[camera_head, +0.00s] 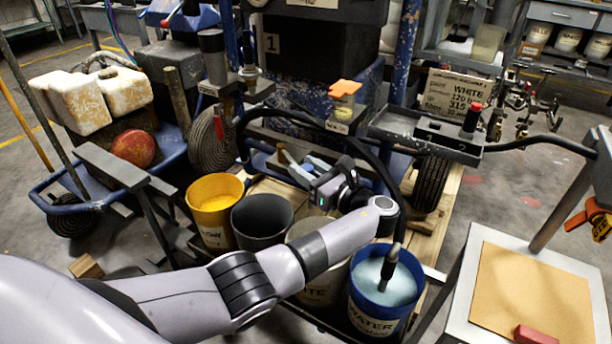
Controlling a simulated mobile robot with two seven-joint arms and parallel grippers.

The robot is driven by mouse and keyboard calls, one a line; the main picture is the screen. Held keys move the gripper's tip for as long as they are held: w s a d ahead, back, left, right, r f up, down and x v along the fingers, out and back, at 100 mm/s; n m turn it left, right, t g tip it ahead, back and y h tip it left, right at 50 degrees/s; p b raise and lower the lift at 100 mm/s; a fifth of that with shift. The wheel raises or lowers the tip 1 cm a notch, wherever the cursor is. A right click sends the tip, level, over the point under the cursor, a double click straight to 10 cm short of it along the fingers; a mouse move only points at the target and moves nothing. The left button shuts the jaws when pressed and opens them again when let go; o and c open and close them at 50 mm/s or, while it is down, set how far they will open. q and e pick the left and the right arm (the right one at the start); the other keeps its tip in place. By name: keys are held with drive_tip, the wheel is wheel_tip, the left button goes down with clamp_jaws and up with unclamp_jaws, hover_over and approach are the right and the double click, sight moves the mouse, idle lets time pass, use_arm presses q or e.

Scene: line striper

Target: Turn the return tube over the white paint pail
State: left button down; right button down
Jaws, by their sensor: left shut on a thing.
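The white paint pail (318,291) stands between a dark grey pail and the blue water pail; my left forearm crosses over it and hides most of its rim. My left gripper (292,168) is beyond the pails, at the foot of the machine, pointing left and away. It is shut on a small grey piece, which I take for the return tube (283,155); its fingers and wrist hide most of it. It is not over the white pail. My right gripper is not in view.
The yellow pail (214,206) and dark grey pail (262,219) stand left of the white one. The blue water pail (378,300) at right holds a dark tube end (390,265). A black hose (350,143) arches close above my left wrist. A table (470,262) stands right.

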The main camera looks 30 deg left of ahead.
use_arm(q)
drive_tip(key=shift+w+r, duration=0.1)
drive_tip(key=shift+w, duration=0.05)
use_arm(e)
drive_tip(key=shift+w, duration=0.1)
use_arm(q)
drive_tip(key=c, duration=0.8)
unclamp_jaws()
drive_tip(key=shift+d, duration=0.1)
drive_tip(key=v, duration=0.7)
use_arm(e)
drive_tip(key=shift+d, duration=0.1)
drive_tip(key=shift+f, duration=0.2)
